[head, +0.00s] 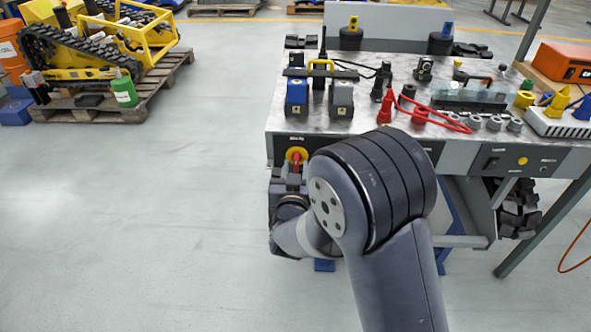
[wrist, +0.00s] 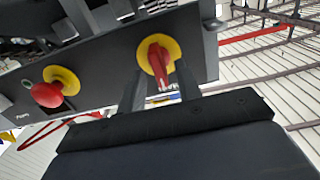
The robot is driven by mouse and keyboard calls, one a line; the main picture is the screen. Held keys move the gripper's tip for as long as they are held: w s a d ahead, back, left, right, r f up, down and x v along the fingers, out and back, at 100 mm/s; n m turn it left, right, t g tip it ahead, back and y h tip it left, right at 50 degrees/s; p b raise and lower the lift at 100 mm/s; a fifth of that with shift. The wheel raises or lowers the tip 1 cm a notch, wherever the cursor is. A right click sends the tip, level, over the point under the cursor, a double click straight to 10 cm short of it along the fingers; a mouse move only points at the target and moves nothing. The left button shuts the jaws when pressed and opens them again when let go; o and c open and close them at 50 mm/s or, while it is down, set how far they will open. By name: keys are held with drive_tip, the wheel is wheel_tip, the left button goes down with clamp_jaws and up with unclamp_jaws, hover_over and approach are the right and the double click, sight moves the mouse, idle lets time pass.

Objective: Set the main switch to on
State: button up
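The main switch (head: 296,157) is a red rotary handle on a yellow disc, at the left end of the bench's front panel. In the wrist view the red handle (wrist: 158,58) stands roughly upright in the picture on its yellow disc. My gripper (wrist: 160,78) is open, with one dark finger on each side of the handle's lower end and gaps visible beside it. I cannot tell whether a finger touches the handle. In the head view my gripper (head: 293,178) is just below the switch, partly hidden by my own arm. The on and off marks are not readable.
A red mushroom button (wrist: 47,94) on a yellow disc sits on the same panel. The bench top (head: 365,118) carries plugs, cables and blue and grey blocks. A tracked carrier (head: 85,50) stands on a pallet at the back left. The floor to the left is clear.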

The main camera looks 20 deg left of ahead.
drive_tip(key=shift+c, duration=0.4)
clamp_jaws()
